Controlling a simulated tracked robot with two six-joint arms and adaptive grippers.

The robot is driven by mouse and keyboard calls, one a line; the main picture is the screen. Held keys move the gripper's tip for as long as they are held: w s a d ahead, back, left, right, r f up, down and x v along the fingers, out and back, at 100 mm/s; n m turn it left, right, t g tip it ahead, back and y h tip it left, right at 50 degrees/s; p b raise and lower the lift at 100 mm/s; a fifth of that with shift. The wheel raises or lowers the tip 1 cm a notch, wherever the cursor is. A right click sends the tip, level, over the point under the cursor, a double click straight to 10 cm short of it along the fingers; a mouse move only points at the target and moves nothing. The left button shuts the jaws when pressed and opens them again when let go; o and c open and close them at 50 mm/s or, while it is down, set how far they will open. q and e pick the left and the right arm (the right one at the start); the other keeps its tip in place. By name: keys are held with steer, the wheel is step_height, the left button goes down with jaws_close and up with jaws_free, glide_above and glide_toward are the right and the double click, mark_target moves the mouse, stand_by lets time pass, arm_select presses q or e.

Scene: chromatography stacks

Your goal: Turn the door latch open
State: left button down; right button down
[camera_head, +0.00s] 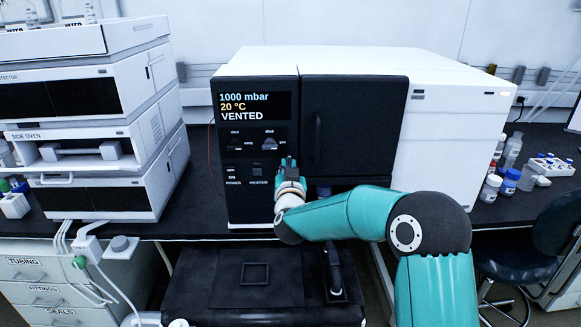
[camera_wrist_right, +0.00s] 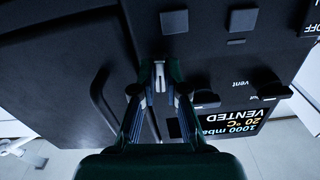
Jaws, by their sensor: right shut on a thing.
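The black door (camera_head: 355,125) of the white instrument is closed flush with the front panel, with a dark bar handle (camera_head: 317,135) near its left edge. The handle also shows in the wrist view (camera_wrist_right: 101,103). My right gripper (camera_head: 290,165) is at the seam between the control panel and the door. In the wrist view its fingers (camera_wrist_right: 159,76) are shut on a small pale piece, which appears to be the door latch (camera_wrist_right: 159,84). The fingers hide most of the latch, so its angle cannot be told. My left gripper is not in view.
The control panel's display (camera_head: 255,106) reads 1000 mbar, 20 °C, VENTED. Knobs (camera_head: 270,144) and switches sit just left of my gripper. A module stack (camera_head: 95,190) stands at left. Bottles (camera_head: 510,180) and a vial rack (camera_head: 550,166) stand on the bench at right.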

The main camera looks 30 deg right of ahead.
steer(key=shift+f+n, duration=0.5)
steer(key=shift+n, duration=0.1)
steer(key=c, duration=1.3)
jaws_free()
steer(key=shift+o, duration=0.5)
steer(key=shift+r, duration=0.3)
steer(key=shift+s, duration=0.15)
steer(key=v, duration=1.1)
steer(key=shift+s+a, duration=0.2)
steer(key=shift+s, duration=0.15)
